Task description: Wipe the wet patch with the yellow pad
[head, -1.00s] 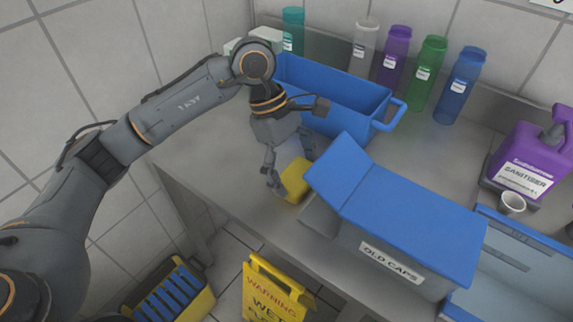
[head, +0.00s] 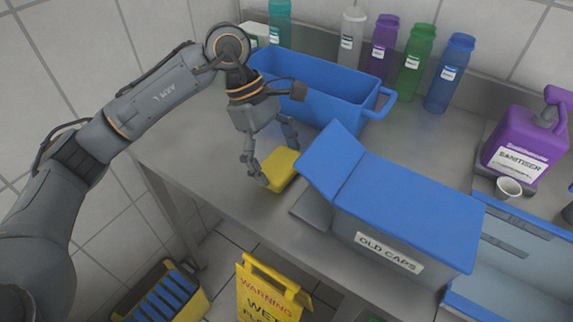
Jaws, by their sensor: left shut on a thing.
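The yellow pad (head: 280,168) is at the steel counter's front part, left of the lidded box. My left gripper (head: 273,167) points down over the pad, with a finger on either side of it, shut on it. I cannot tell whether the pad touches the counter. I cannot make out the wet patch; the gripper and pad may cover part of it. My right gripper does not show.
A blue bin (head: 325,90) stands behind the gripper. A blue-lidded box marked OLD CAPS (head: 400,215) stands close on the right. Several bottles (head: 414,65) line the wall. A purple sanitiser jug (head: 520,150) and a small cup (head: 508,188) are at right. Counter (head: 195,150) left of the gripper is clear.

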